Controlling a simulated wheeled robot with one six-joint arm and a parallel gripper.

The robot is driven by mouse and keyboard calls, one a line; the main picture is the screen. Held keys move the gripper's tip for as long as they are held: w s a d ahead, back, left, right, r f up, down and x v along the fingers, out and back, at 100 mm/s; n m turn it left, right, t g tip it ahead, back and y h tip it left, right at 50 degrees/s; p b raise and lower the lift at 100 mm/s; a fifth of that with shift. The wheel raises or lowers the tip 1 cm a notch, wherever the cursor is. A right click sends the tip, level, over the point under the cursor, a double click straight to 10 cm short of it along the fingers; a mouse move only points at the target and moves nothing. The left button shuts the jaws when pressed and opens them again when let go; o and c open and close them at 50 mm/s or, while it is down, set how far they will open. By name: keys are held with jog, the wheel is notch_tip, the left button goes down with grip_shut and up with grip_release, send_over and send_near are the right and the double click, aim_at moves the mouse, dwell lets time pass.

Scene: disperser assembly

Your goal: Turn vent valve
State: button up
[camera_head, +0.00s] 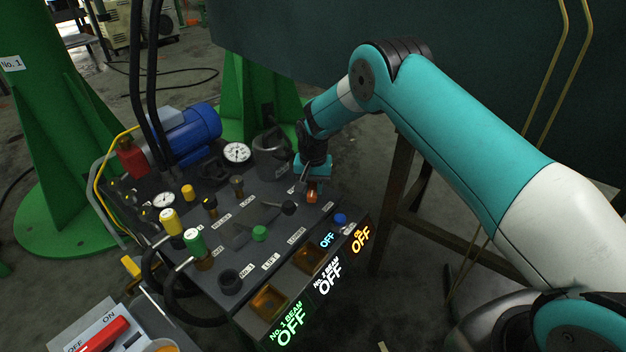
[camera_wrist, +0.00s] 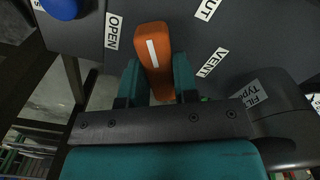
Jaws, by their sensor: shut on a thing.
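The vent valve is an orange handle (camera_wrist: 153,48) with a white stripe on its top. In the wrist view it stands on the dark panel (camera_wrist: 222,50) between the labels OPEN, VENT and one partly cut off reading "UT". My gripper (camera_wrist: 158,80) has its two teal fingers on either side of the handle and is shut on it. The handle tilts slightly to the left in that view. In the head view my gripper (camera_head: 314,168) is at the panel's far right corner, and a small part of the orange handle (camera_head: 312,197) shows below it.
A grey cylinder (camera_head: 271,157) stands close to the left of my gripper. Pressure gauges (camera_head: 237,153), yellow and green levers (camera_head: 194,241), a blue knob (camera_head: 340,219) and lit OFF signs (camera_head: 290,325) crowd the panel. A blue motor (camera_head: 190,131) sits behind.

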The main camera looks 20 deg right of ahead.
aim_at(313, 186)
jog(key=n+p, duration=0.2)
jog(key=n, duration=0.3)
jog(key=shift+r+n, duration=0.1)
jog(key=shift+n, duration=0.2)
jog(key=n+p, duration=0.1)
jog(key=n, duration=0.5)
dwell(0.4)
jog(key=o, duration=0.9)
jog(key=shift+r+p, duration=2.6)
jog(key=shift+r, duration=6.05)
